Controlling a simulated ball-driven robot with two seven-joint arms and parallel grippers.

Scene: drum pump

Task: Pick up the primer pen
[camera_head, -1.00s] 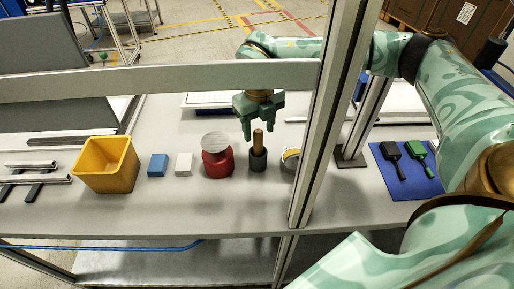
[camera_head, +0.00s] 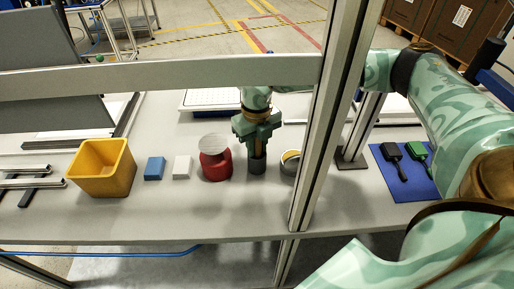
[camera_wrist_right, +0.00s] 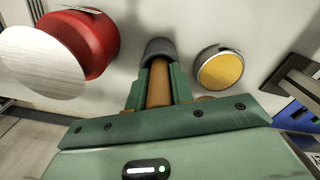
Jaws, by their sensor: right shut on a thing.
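The primer pen (camera_wrist_right: 159,84) is a brown cylinder standing upright in a dark grey holder (camera_head: 257,166). The holder also shows at the top of the right wrist view (camera_wrist_right: 160,47). My right gripper (camera_head: 257,150) reaches down from above, and its green fingers are shut on the pen from both sides. The fingertips are just above or at the holder's rim; I cannot tell whether they touch it. In the head view the gripper hides most of the pen. The pen's lower end is hidden inside the holder. My left gripper is not in view.
A red container (camera_head: 216,165) with a pale round top stands left of the holder. A round pot with yellow inside (camera_head: 290,166) is close on the right. A metal post (camera_head: 325,130) rises in front. White and blue blocks and a yellow bin (camera_head: 102,168) stand further left.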

